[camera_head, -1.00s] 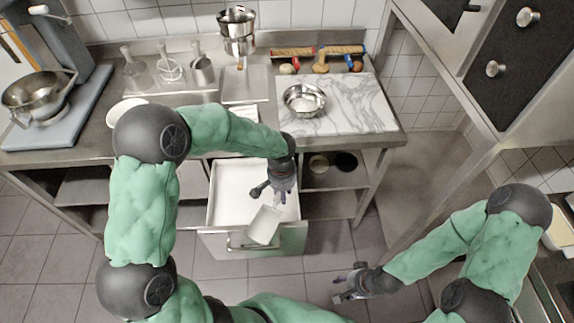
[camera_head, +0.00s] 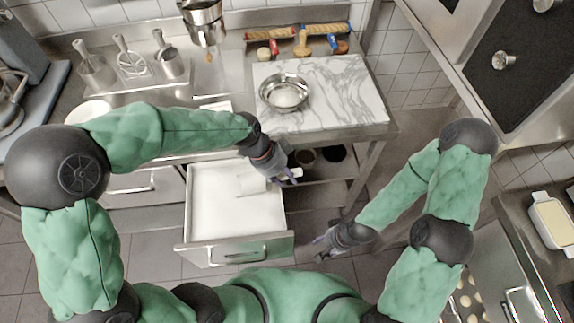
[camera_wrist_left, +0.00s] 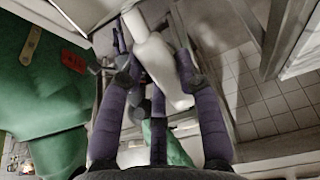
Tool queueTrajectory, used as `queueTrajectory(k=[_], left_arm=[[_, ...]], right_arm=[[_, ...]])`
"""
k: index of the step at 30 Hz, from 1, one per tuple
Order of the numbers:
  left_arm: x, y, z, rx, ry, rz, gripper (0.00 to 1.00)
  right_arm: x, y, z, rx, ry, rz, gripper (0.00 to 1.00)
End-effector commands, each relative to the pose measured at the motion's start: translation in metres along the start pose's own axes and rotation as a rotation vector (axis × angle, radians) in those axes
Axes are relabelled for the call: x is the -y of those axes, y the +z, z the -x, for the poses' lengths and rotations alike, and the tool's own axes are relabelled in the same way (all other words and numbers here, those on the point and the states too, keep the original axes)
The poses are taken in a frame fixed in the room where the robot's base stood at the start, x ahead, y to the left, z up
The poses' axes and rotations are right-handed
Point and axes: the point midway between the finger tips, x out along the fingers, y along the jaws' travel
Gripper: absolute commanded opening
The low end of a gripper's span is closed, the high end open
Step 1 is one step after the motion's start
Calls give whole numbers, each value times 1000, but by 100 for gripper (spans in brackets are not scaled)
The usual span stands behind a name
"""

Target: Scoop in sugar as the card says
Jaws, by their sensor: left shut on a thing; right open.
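My left gripper (camera_head: 287,177) is shut on the handle of a white scoop (camera_head: 252,185), above the right side of the open drawer (camera_head: 188,215). White sugar (camera_head: 235,205) fills the drawer. In the left wrist view, the fingers of my left gripper (camera_wrist_left: 158,75) close around the pale handle of the scoop (camera_wrist_left: 153,52). The scoop's contents cannot be made out. A steel bowl (camera_head: 265,97) stands on the marble slab (camera_head: 340,92), with a pale patch inside. A small white card-like sheet (camera_head: 215,106) lies on the counter, partly hidden by my arm; no writing is readable. My right gripper (camera_head: 325,243) is open and empty.
Several steel utensils in holders (camera_head: 130,62) stand at the back left. Stacked steel pots (camera_head: 203,22) stand behind the counter's middle. A white plate (camera_head: 88,112) is at left. A tray (camera_head: 555,220) is at far right.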

Motion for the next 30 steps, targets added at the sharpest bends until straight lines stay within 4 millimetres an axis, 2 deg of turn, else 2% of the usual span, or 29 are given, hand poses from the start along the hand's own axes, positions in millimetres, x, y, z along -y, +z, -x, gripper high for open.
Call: queueTrajectory(k=[11,30], left_arm=[[-3,-2,-5,-16,22,-52,0],[-3,19,-41,-24,23,-51,0]], right_arm=[[-2,0,-5,1,0,0,46],[-12,-1,-34,0,0,0,46]])
